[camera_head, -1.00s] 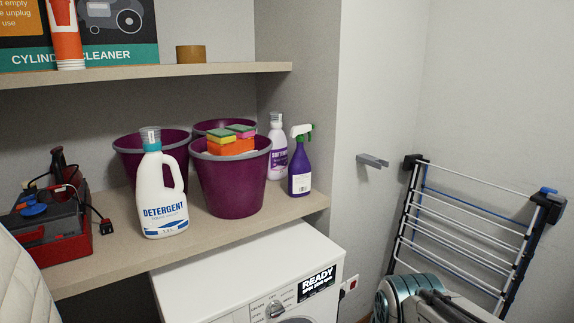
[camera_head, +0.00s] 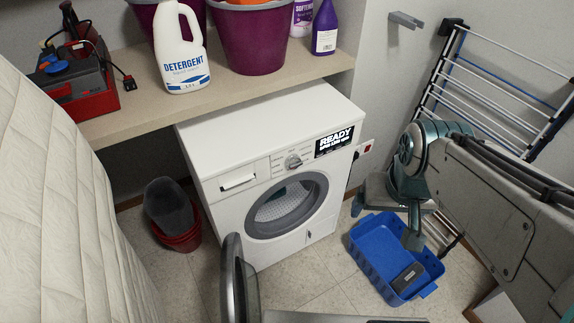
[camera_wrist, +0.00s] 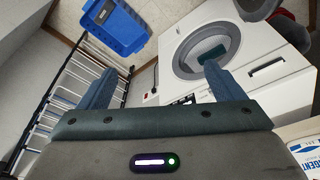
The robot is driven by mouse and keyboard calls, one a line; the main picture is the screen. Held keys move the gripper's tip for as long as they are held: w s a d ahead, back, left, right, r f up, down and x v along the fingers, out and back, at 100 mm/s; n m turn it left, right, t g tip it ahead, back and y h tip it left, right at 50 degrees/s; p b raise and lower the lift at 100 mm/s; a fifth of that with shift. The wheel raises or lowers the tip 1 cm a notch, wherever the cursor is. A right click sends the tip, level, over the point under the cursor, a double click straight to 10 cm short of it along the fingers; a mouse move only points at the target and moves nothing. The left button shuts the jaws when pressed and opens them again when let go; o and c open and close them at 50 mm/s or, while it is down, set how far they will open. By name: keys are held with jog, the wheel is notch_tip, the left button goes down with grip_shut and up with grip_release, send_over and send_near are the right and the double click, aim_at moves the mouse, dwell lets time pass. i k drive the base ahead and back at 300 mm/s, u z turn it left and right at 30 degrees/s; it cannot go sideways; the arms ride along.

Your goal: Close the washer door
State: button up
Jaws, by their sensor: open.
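The white washer (camera_head: 232,207) stands under the shelf, its round drum opening uncovered. Its door (camera_head: 238,280) is wide open, swung out on the left side and seen nearly edge-on, with its lower part cut off by what lies in front. In the wrist view the washer (camera_wrist: 262,70) appears upside down, and part of the door (camera_wrist: 258,9) shows at the top edge. My gripper (camera_head: 385,222) is right of the washer front, above the blue crate, apart from the door. In the wrist view my gripper (camera_wrist: 158,76) has its fingers wide apart with nothing between them.
A blue crate (camera_head: 375,272) with a dark object inside lies on the floor at right. A drying rack (camera_head: 490,95) leans against the right wall. A red bucket (camera_head: 180,240) stands left of the washer. A quilted pale surface (camera_head: 60,190) fills the left. Floor before the washer is clear.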

aim_at(232, 267)
jog(key=u, duration=1.75)
jog(key=k, duration=0.3)
jog(key=z, duration=0.5)
jog(key=i, duration=0.5)
jog(key=u, duration=0.05)
